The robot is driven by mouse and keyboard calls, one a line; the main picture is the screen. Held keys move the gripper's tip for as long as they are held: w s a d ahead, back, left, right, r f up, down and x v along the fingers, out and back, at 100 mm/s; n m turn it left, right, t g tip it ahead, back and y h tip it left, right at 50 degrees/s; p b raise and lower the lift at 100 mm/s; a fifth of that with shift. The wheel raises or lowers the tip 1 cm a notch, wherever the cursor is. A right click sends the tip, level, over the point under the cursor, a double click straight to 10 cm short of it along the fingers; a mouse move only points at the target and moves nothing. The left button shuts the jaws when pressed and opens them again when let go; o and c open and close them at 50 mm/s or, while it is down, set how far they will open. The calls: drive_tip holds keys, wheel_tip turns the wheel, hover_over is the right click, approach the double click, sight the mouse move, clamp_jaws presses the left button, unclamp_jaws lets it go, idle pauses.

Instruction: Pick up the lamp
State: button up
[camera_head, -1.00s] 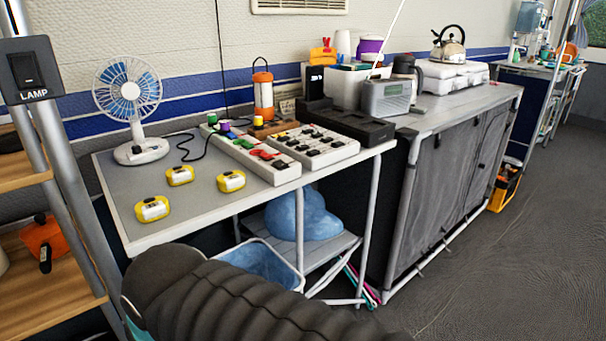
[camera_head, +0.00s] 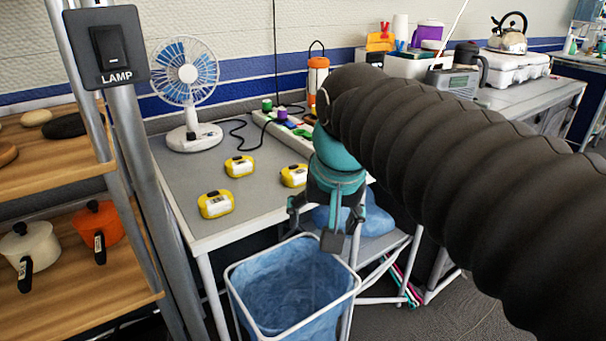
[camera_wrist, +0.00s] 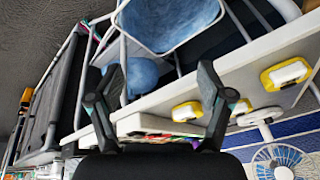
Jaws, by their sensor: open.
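An orange and white lantern-style lamp (camera_head: 318,78) stands upright at the back of the table (camera_head: 185,180), against the wall. Its lower part is partly hidden by my arm. My gripper (camera_head: 318,225) is open and empty, pointing down in front of the table edge above the blue-lined bin, well apart from the lamp. In the wrist view the two fingers of my gripper (camera_wrist: 160,70) are spread with nothing between them. I cannot make out the lamp in the wrist view. A wall-type switch (camera_head: 118,46) labelled LAMP is on a post at the left.
A white fan (camera_head: 190,95) and several yellow boxy items (camera_head: 239,166) are on the table. A power strip (camera_head: 285,130) lies near the lamp. A blue-lined bin (camera_head: 236,272) stands below the gripper. Shelves with pots (camera_head: 100,230) are at the left.

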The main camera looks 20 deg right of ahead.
drive_tip(key=w+r+m+g, duration=0.2)
drive_tip(key=w+r+m, duration=0.2)
drive_tip(key=w+r, duration=0.4)
wheel_tip(320, 180, up, 6)
drive_tip(key=m+g, duration=0.2)
drive_tip(key=m, duration=0.5)
hover_over(297, 169)
drive_tip(key=f, duration=0.8)
drive_tip(key=shift+s+f, duration=0.2)
drive_tip(key=shift+f, duration=0.2)
drive_tip(key=shift+w+f+b, duration=0.15)
drive_tip(key=shift+f+b, duration=0.5)
drive_tip(key=shift+f, duration=1.95)
drive_tip(key=shift+c, duration=0.2)
drive_tip(key=c, duration=1.1)
